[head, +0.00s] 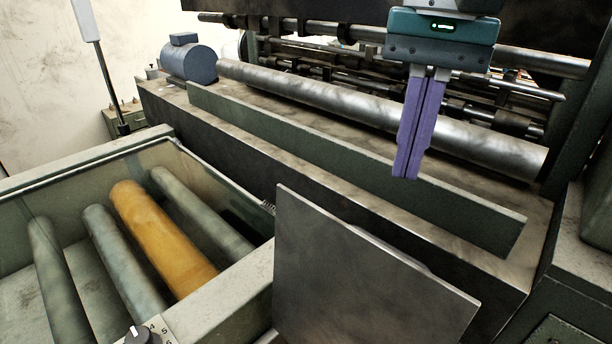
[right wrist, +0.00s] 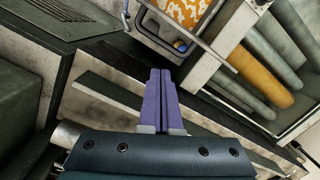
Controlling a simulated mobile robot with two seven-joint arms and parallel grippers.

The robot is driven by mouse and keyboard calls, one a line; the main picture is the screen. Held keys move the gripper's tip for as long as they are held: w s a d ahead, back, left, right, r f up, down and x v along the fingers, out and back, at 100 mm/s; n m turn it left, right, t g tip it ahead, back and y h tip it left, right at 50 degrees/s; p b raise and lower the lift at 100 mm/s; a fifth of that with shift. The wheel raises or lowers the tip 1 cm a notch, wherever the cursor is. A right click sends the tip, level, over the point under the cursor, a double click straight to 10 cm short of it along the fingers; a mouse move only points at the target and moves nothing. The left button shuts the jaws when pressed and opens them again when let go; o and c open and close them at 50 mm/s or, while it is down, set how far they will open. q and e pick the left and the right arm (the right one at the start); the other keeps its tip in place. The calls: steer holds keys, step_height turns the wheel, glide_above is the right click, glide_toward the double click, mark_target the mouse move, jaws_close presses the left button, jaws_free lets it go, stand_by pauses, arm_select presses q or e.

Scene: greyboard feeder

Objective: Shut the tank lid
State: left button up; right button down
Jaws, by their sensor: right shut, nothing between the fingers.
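The tank lid looks to be the flat grey metal plate (head: 365,275) standing raised at the bottom centre of the head view. The tank itself is hidden there. In the right wrist view an open container (right wrist: 153,38) with an orange and white mottled inside and a small blue item shows at the top. A grey panel (right wrist: 222,45) stands beside it, probably the lid. My right gripper (head: 406,175), with purple fingers, is shut and empty, above and behind the plate, not touching it. Its fingers (right wrist: 160,75) point toward the container in the wrist view. My left gripper is out of view.
A long upright rail (head: 340,165) and a steel roller (head: 370,105) lie behind the plate, close to my right gripper. A roller bin (head: 75,170) at the left holds several grey rollers and one orange roller (head: 160,235). A knob (head: 138,335) sits at the bottom.

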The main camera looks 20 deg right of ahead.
steer(key=w+d+r+m+b, duration=0.1)
steer(key=d+r+m+b, duration=0.1)
steer(key=d+m+b, duration=0.25)
arm_select(q)
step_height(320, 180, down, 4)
steer(key=p, duration=0.2)
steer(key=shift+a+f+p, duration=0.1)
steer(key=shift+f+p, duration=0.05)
steer(key=shift+p, duration=0.15)
arm_select(e)
steer(key=s+a+f, duration=0.2)
steer(key=a+f, duration=0.2)
steer(key=f, duration=0.5)
steer(key=shift+s+a+f+m+y, duration=0.15)
steer(key=shift+a+f+m+y, duration=0.2)
steer(key=shift+m, duration=0.1)
